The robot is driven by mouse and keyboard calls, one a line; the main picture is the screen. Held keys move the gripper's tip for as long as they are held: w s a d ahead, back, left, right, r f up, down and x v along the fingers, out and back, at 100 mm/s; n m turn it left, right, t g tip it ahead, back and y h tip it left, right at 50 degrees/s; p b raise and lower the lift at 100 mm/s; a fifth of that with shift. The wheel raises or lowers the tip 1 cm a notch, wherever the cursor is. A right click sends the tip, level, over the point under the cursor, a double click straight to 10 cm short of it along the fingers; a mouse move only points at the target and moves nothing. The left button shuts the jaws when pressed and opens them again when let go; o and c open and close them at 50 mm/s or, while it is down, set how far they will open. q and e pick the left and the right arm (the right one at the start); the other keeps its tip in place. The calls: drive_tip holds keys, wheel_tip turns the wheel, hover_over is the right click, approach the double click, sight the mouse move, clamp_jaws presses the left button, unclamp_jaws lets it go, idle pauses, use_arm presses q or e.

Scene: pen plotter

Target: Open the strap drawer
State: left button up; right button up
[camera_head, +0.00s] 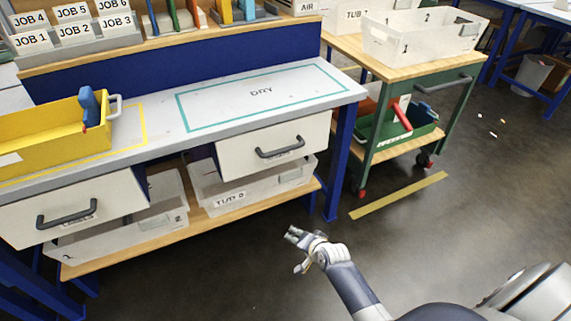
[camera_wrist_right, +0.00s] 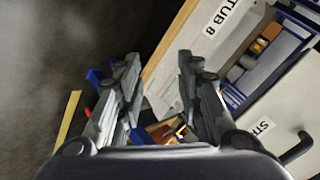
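The right drawer (camera_head: 270,145) under the bench top is white with a dark bar handle (camera_head: 280,147); its front looks flush with the bench. In the right wrist view a white drawer front (camera_wrist_right: 278,128) carries a partly hidden label starting "ST", with a dark handle (camera_wrist_right: 299,148) at the right edge. My right gripper (camera_head: 298,250) is open and empty, low over the floor in front of the bench and below the right drawer, apart from the handle. Its two spread fingers also show in the right wrist view (camera_wrist_right: 158,82). My left gripper is not in view.
A second drawer (camera_head: 75,210) is at the left. Clear tubs, one labelled TUB 8 (camera_head: 231,199), stand on the lower shelf. A yellow crate (camera_head: 45,140) is on the bench. A green cart (camera_head: 385,150) stands at the right. The floor around my gripper is clear.

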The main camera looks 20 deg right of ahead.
drive_tip(key=w+d+r+m+t+b, duration=0.4)
drive_tip(key=w+r+b, duration=0.2)
drive_tip(key=w+r, duration=0.45)
use_arm(q)
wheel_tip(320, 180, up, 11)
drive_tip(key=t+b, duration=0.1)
drive_tip(key=b, duration=0.2)
use_arm(e)
drive_tip(key=m+t, duration=0.2)
drive_tip(key=m, duration=0.1)
approach(286, 148)
drive_tip(key=x, duration=0.3)
drive_tip(key=b+x, duration=0.1)
drive_tip(key=x, duration=0.2)
drive_tip(key=b+x, duration=0.1)
drive_tip(key=x, duration=0.3)
drive_tip(key=shift+s+f, duration=0.1)
drive_tip(key=shift+f, duration=0.3)
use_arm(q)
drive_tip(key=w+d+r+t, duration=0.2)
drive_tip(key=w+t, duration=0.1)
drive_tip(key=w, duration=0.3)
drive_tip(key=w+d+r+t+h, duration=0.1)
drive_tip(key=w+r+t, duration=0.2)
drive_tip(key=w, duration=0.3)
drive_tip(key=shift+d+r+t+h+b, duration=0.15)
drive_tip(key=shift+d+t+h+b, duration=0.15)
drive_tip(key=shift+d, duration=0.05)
use_arm(e)
drive_tip(key=shift+w, duration=0.3)
